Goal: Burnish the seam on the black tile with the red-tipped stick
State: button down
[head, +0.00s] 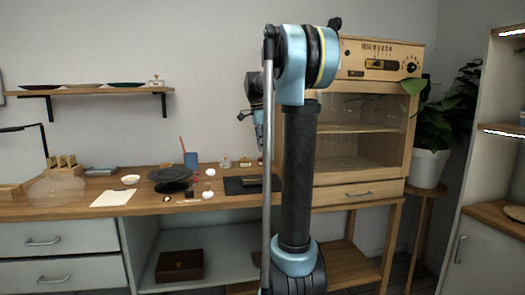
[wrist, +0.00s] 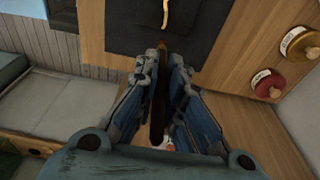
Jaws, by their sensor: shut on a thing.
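My gripper (wrist: 164,75) is shut on a thin brown stick (wrist: 158,100), which lies lengthwise between the fingers in the wrist view. A small red and white spot shows near the stick's lower end, but I cannot tell whether it belongs to the stick. Ahead of the fingertips is a black tile (wrist: 190,15) with a curved gold seam (wrist: 166,14), cut off by the top edge. The tile lies on a dark mat (wrist: 120,35). I cannot tell whether the stick touches the tile. In the head view my arm partly hides my gripper, and the mat (head: 233,188) shows on the bench.
The wooden bench (head: 140,205) holds a black round stand (head: 170,178), a blue cup (head: 191,160) with a red stick, a pale sheet (head: 112,198) and small items. Two lidded jars (wrist: 300,43) (wrist: 267,84) stand right of the mat. A wooden cabinet (head: 345,192) stands at right.

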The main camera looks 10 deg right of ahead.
jog(key=shift+r, duration=1.05)
